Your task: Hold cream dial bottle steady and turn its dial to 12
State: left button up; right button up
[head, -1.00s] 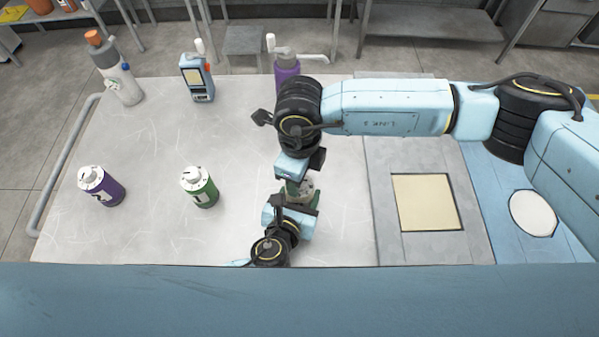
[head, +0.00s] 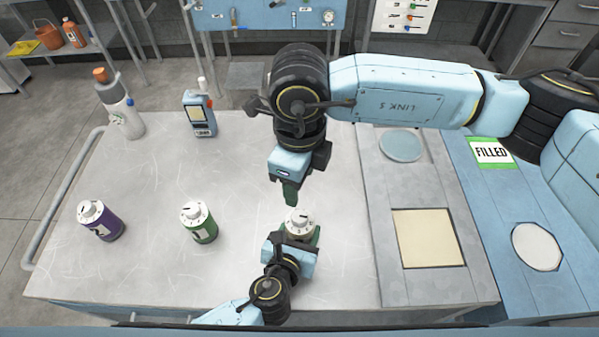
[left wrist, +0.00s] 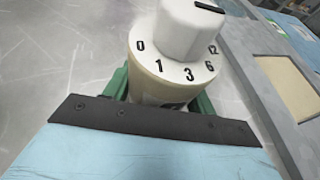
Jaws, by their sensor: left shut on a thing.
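The cream dial bottle (head: 299,221) stands near the front right of the table, with a white dial cap on top. My left gripper (head: 293,240) is shut on its body from the front. In the left wrist view the dial (left wrist: 183,66) shows 0, 1, 3, 6 and 12, and green fingers (left wrist: 206,108) flank the cream body.
A green dial bottle (head: 199,222) and a purple one (head: 101,221) stand to the left. A grey panel with a cream square (head: 428,238) and a "FILLED" sign (head: 491,152) are at right.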

pick_arm(q)
jog(key=o, duration=1.2)
